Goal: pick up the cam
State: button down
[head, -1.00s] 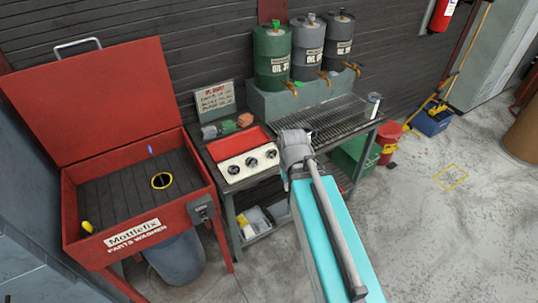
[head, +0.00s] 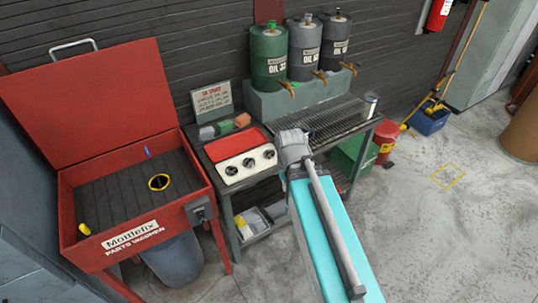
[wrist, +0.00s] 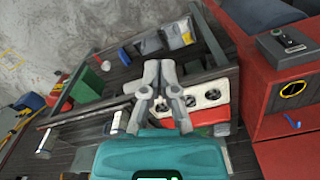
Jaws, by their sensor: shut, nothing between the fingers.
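I cannot make out a part that is surely the cam. A white box (head: 247,166) with a red top stands on the workbench and carries three dark round pieces on its sloped front. The same box shows in the wrist view (wrist: 207,104), just right of my gripper. I cannot tell whether these pieces are cams or knobs. My gripper (wrist: 159,68) is shut and empty, with its fingers over the bench area. In the head view the fingers are hidden by my arm.
A red parts washer (head: 118,239) with a raised lid stands left of the workbench. Three oil drums (head: 304,48) stand at the bench's back beside a metal grate (head: 322,118). Small coloured blocks (head: 224,127) lie behind the box. Open floor (head: 430,230) lies to the right.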

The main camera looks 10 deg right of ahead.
jog(key=c, duration=1)
grip_release()
jog(key=shift+f, duration=0.1)
jog(key=shift+c, duration=0.2)
jog(key=shift+o, duration=1.2)
jog(key=shift+w+f+b, duration=0.2)
jog(key=shift+f+b, duration=0.05)
jog(key=shift+b, duration=0.1)
jog(key=o, duration=0.6)
jog(key=w+f+m+b, duration=0.1)
jog(key=w+f+m+t+y+b, duration=0.1)
jog(key=f+m+b, duration=0.1)
jog(key=shift+w+a, duration=0.25)
jog(key=shift+a, duration=0.1)
jog(key=shift+o, duration=0.2)
jog(key=w+d+f+m+t+y+b, duration=0.1)
jog(key=w+d+f+m+t+b, duration=0.2)
jog(key=w+f+m+t+b, duration=0.3)
jog(key=w+d+f+m+t+y+b, duration=0.2)
jog(key=w+f+m+t+b, duration=0.4)
jog(key=w+m+b, duration=0.8)
jog(key=d+m+b, duration=0.1)
jog(key=m+b, duration=0.2)
jog(key=m, duration=0.6)
jog(key=shift+w+m+b, duration=0.3)
jog(key=shift+w, duration=0.05)
jog(key=shift+f, duration=0.1)
